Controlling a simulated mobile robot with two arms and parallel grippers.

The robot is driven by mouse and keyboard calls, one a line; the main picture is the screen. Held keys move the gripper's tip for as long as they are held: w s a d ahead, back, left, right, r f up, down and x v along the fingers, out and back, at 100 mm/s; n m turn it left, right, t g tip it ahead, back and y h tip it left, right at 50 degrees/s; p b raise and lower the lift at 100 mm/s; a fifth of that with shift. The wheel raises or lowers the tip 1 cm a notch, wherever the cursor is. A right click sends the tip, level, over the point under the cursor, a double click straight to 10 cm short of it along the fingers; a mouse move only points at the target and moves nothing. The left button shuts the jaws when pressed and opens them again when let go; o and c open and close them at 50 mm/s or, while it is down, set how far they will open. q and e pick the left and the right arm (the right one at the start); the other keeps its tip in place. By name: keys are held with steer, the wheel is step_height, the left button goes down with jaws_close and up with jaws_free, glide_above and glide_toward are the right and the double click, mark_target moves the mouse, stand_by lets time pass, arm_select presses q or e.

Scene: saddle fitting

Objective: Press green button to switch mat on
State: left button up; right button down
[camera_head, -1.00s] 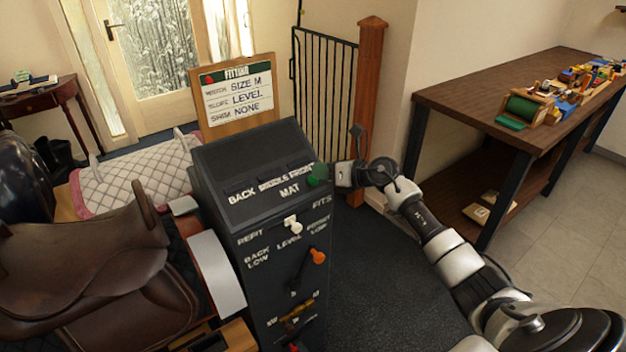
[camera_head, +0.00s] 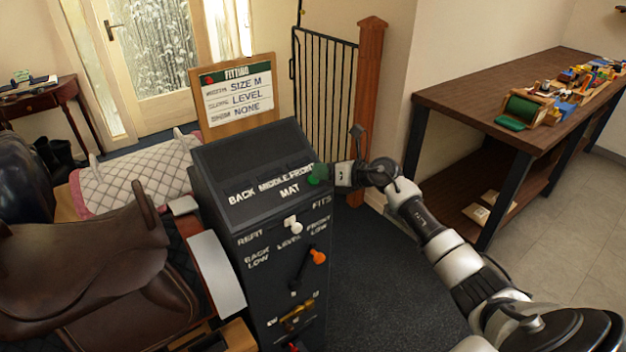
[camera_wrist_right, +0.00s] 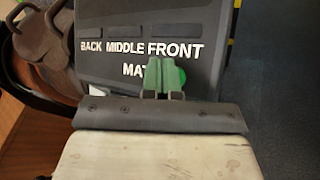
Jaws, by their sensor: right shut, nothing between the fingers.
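The green button (camera_head: 319,173) is at the right edge of the black console's sloped top (camera_head: 250,160), near the MAT label. In the right wrist view the green button (camera_wrist_right: 181,76) shows partly behind my fingers, just right of them. My right gripper (camera_head: 334,174) reaches in from the right, its tip close beside the button. In the wrist view my right gripper's green-tinted fingers (camera_wrist_right: 163,75) are shut with nothing held, over the end of the MAT lettering. I cannot tell whether they touch the button. My left gripper is not in view.
The console front has a white lever (camera_head: 292,223) and an orange-knobbed lever (camera_head: 318,257). A brown saddle (camera_head: 80,255) stands left of it. A fitting sign (camera_head: 236,97) stands behind. A wooden post (camera_head: 369,90) and a workbench (camera_head: 470,95) are to the right.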

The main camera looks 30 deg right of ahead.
stand_by(0.4)
steer(key=shift+w+f+b, duration=0.25)
steer(key=shift+f+b, duration=0.15)
steer(key=shift+b, duration=0.05)
steer(key=shift+w+f+b, duration=0.3)
steer(key=shift+f+b, duration=0.15)
steer(key=shift+b, duration=0.15)
stand_by(0.6)
steer(key=shift+r, duration=0.1)
steer(key=shift+s+r+p, duration=0.6)
steer(key=shift+r+p, duration=0.15)
steer(key=shift+p, duration=0.2)
steer(key=s+r+p, duration=0.2)
steer(key=r+p, duration=0.1)
steer(key=s+r+p, duration=0.1)
steer(key=r+p, duration=0.1)
steer(key=shift+s+d, duration=0.1)
steer(key=shift+s, duration=0.05)
